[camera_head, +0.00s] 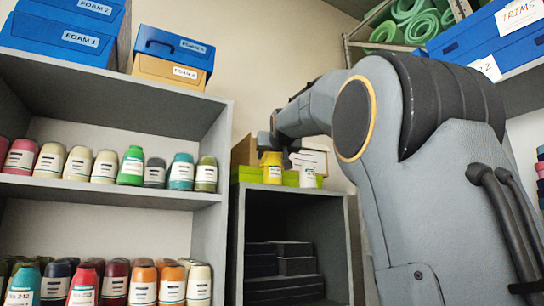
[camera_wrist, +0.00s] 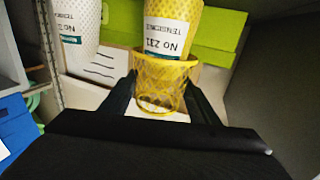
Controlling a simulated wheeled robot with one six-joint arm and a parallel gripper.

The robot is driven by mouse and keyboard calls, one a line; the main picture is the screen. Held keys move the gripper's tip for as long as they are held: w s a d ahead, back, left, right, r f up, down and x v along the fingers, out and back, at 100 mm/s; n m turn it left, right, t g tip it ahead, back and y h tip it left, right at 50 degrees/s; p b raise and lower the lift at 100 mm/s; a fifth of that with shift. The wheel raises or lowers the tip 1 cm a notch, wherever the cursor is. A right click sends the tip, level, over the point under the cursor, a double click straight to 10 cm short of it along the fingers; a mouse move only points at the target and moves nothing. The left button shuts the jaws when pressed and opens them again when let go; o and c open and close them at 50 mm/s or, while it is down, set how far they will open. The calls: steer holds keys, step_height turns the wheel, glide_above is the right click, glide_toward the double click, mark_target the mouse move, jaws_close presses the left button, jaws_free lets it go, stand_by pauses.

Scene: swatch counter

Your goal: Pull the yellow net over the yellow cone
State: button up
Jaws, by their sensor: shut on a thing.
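The yellow cone (camera_head: 271,168) stands upright on top of the dark shelf unit in the head view. In the wrist view the yellow cone (camera_wrist: 172,38) appears upside down, with a white label reading "No 23" and more. The yellow net (camera_wrist: 160,88) is an open mesh sleeve between my fingers. My gripper (camera_wrist: 163,98) is shut on the net. The net's rim lies at the cone's end and seems to overlap it slightly; the labelled body is bare. In the head view my gripper (camera_head: 270,143) is just above the cone and the net cannot be made out.
A white cone (camera_head: 307,176) stands close to the right of the yellow one; it also shows in the wrist view (camera_wrist: 82,20). Lime-green boxes (camera_wrist: 222,22) and a white box (camera_head: 313,155) are close by. A shelf of several coloured cones (camera_head: 130,168) stands left.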

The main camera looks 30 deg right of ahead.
mark_target(274, 167)
steer(key=shift+f+b, duration=2.15)
steer(key=shift+f, duration=0.25)
steer(key=o, duration=1.2)
steer(key=b+v, duration=0.3)
steer(key=v, duration=0.4)
steer(key=shift+s+a, duration=0.15)
steer(key=shift+s, duration=0.2)
